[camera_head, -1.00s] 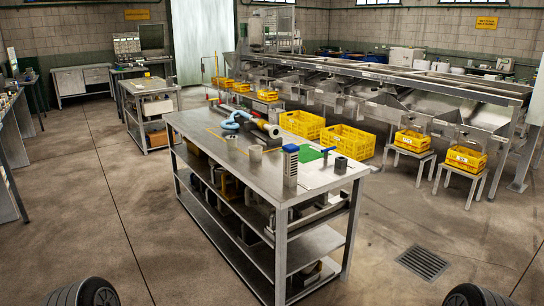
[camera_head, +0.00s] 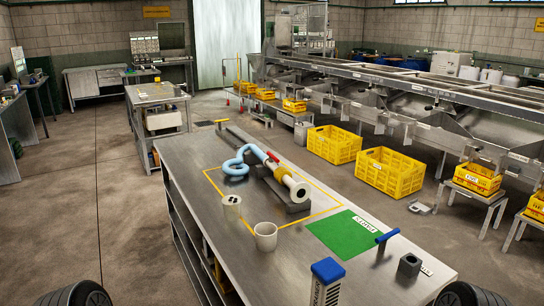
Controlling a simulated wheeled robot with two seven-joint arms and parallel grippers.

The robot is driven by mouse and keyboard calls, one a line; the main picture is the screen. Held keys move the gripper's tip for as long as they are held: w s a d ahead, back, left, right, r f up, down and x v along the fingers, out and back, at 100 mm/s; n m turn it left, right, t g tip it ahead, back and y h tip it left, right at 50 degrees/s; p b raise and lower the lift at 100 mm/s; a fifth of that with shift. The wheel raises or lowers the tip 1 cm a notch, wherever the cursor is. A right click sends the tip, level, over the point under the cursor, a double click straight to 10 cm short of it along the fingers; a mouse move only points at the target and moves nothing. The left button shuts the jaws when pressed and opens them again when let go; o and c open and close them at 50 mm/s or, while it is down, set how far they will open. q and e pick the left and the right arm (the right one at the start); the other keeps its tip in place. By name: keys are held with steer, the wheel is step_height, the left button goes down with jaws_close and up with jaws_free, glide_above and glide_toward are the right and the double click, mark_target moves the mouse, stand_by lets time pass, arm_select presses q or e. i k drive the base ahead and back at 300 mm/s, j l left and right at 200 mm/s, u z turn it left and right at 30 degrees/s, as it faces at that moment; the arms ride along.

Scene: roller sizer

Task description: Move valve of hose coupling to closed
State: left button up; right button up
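The hose coupling (camera_head: 284,178) lies on a dark cradle (camera_head: 283,193) on the steel workbench (camera_head: 190,160). It has a pale flanged end facing the front right and a yellow band. A small red valve handle (camera_head: 272,157) shows on top of it; its exact angle is too small to tell. A light blue hose (camera_head: 236,167) curls on the bench at its left. Neither of my grippers is in view; only dark rounded parts of mine show at the bottom left and right corners.
A yellow outline surrounds the coupling. A white cup (camera_head: 265,236), a pale cylinder (camera_head: 231,207), a green mat (camera_head: 341,234), a blue-topped tool (camera_head: 387,236), a grey block (camera_head: 409,265) and a blue-capped block (camera_head: 327,281) stand nearer. Yellow crates (camera_head: 390,173) sit on the floor at right.

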mark_target(272, 158)
steer(key=i+j+z, duration=0.1)
steer(key=z, duration=0.35)
steer(key=j+z, duration=0.35)
steer(key=z, duration=0.15)
steer(key=j+z, duration=0.25)
steer(key=z, duration=0.2)
steer(key=j+z, duration=0.25)
steer(key=z, duration=0.2)
steer(key=k+j+z, duration=0.15)
steer(key=j, duration=0.45)
steer(key=k+j+z, duration=0.15)
steer(key=k+j, duration=0.2)
steer(key=j, duration=0.2)
steer(key=k+j+z, duration=0.15)
steer(key=j, duration=0.4)
steer(key=k+j+z, duration=0.15)
steer(key=k+j, duration=0.3)
steer(key=k+j+z, duration=0.15)
steer(key=k+j, duration=0.2)
steer(key=j, duration=0.15)
